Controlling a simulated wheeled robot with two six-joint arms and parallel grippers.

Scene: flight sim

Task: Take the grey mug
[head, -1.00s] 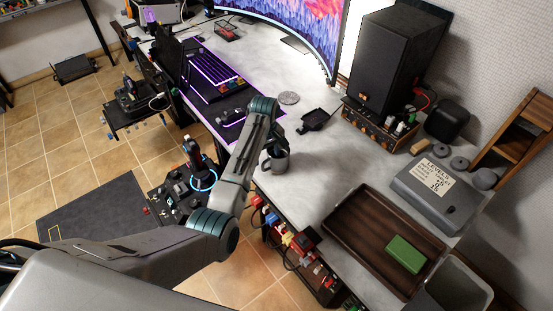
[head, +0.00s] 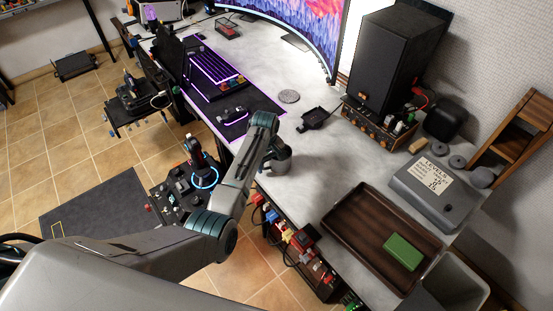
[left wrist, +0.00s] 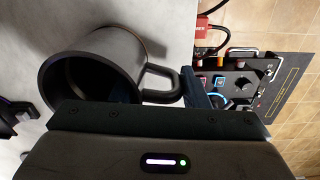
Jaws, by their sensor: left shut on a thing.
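The grey mug (head: 281,163) stands at the near edge of the desk in the head view. In the left wrist view the mug (left wrist: 95,62) appears large, with its dark open mouth to the left and its handle to the right. My left gripper (head: 271,146) is at the mug, shut on it. In the wrist view a dark finger shows beside the handle; the other finger and the exact contact are hidden. The arm covers part of the mug in the head view. My right gripper is in neither view.
A brown tray (head: 340,225) with a green block (head: 402,252) lies to the right on the desk. A black holder (head: 314,118) and a round grey disc (head: 289,96) lie behind the mug. A joystick panel (head: 185,190) stands left of the desk edge. Clear desk surrounds the mug's right side.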

